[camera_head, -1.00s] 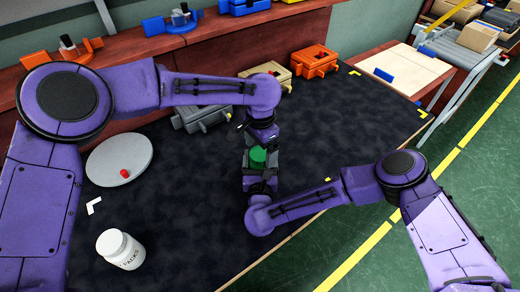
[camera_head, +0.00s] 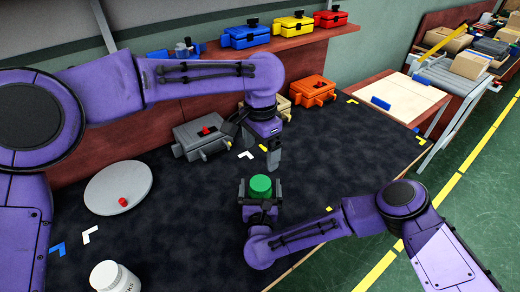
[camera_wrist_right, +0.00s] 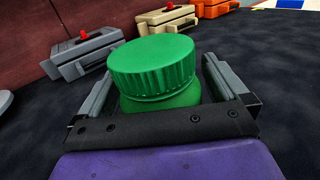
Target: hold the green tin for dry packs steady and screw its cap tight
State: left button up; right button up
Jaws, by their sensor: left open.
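The green tin (camera_wrist_right: 160,101) stands upright between the fingers of my right gripper (camera_head: 260,196), which is shut on its body. Its ribbed green cap (camera_wrist_right: 153,67) sits on top and is wider than the neck; the cap also shows in the head view (camera_head: 260,185). How tightly it is screwed cannot be seen. My left gripper (camera_head: 267,155) is open and empty, above and behind the tin, apart from the cap. It is not seen in the right wrist view. The lower part of the tin is hidden by my right gripper.
A grey round plate (camera_head: 118,189) with a red knob and a white jar (camera_head: 112,277) are at the left. Grey (camera_head: 203,138) and orange (camera_head: 312,91) cases stand along the back. The dark mat (camera_head: 345,160) is clear right of the tin.

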jog(key=s+b, duration=0.1)
jog(key=s, duration=0.8)
jog(key=shift+s+a+b, duration=0.1)
jog(key=shift+s+b, duration=0.3)
jog(key=shift+s, duration=0.4)
